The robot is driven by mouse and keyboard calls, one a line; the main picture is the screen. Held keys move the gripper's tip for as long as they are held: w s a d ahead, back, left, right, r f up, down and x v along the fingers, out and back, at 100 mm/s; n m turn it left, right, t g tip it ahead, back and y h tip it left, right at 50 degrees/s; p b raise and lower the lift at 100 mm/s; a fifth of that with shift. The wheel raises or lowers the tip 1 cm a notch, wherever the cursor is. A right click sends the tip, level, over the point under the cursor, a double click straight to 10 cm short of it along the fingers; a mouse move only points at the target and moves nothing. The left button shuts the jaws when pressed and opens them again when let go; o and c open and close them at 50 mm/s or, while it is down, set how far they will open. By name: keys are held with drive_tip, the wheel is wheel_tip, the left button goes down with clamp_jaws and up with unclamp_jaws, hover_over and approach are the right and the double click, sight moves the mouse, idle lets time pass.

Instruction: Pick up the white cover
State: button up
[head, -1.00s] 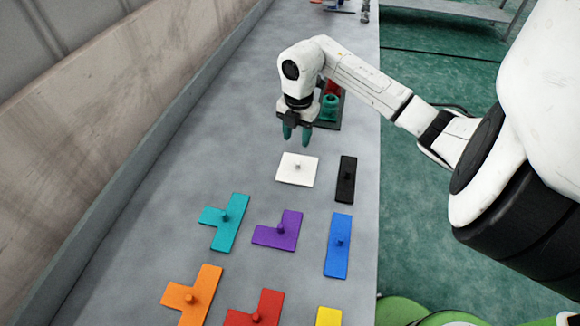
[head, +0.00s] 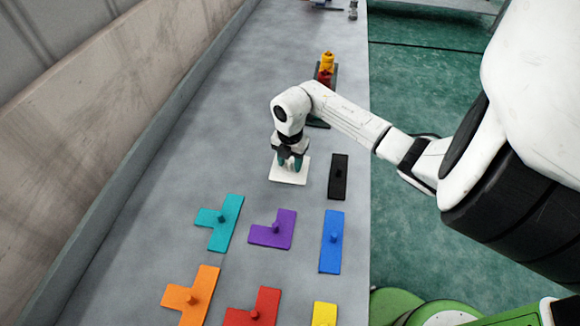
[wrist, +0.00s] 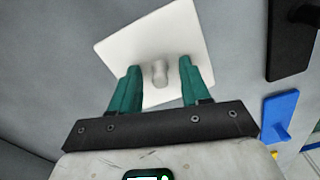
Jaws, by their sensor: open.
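The white cover (head: 283,177) is a flat square with a small knob on top, lying on the grey bench. In the head view my gripper (head: 289,163) is over it and hides its knob and upper part. In the wrist view the white cover (wrist: 150,45) lies ahead of my gripper (wrist: 160,85), with the knob showing between the two teal fingers. The fingers are apart, one on each side of the knob, with a gap on both sides. Whether they reach down to the knob's height is hard to tell.
A black cover (head: 338,177) lies close on the right. A red and yellow part (head: 326,66) stands behind. The bench to the left is clear.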

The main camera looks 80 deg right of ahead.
sight(290, 161)
clamp_jaws()
idle(0.4)
drive_tip(key=shift+r, duration=0.2)
drive_tip(key=shift+r, duration=0.3)
wheel_tip(290, 161, up, 2)
drive_tip(key=s+a+r+b, duration=0.4)
drive_tip(key=s+a+r, duration=0.3)
drive_tip(key=a+r, duration=0.3)
drive_tip(key=shift+s+a, duration=0.2)
drive_tip(key=shift+a, duration=0.8)
